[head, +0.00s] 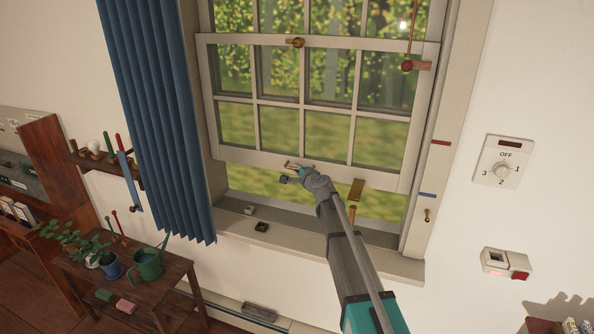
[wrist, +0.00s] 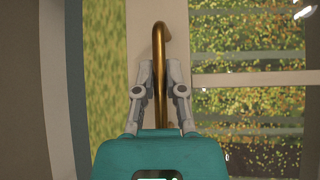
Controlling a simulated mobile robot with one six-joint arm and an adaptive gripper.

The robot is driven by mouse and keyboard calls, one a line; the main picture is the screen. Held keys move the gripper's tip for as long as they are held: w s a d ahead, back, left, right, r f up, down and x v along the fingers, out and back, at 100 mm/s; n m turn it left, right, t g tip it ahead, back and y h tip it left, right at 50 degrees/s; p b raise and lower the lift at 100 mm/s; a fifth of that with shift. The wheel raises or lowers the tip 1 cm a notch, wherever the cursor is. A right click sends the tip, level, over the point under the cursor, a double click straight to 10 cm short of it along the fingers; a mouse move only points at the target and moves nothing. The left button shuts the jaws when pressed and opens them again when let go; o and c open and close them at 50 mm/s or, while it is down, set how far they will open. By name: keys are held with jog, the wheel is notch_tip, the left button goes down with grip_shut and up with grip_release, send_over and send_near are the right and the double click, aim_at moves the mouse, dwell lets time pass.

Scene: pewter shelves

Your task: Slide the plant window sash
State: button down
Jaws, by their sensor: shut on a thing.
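The white lower window sash (head: 240,157) with several panes is partly raised, with an open gap between its bottom rail and the sill (head: 378,262). A brass handle (wrist: 159,45) is on its bottom rail. My gripper (head: 296,171) reaches up from below to this handle. In the wrist view my gripper (wrist: 160,78) is shut on the brass handle, one finger on each side. The bottom rail (wrist: 142,18) shows behind it. In the head view the gripper and arm partly hide the handle.
A blue curtain (head: 165,120) hangs left of the window. A brass latch (head: 295,42) sits on the sash top, and a red knob (head: 407,66) at upper right. Red (head: 441,142) and blue (head: 427,195) marks are on the right frame. Small dark items lie on the sill.

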aim_at(290, 172)
jog(key=shift+f+b, duration=1.5)
jog(key=shift+f, duration=0.35)
jog(key=shift+w, duration=0.1)
jog(key=c, duration=0.7)
grip_release()
jog(key=shift+r, duration=0.15)
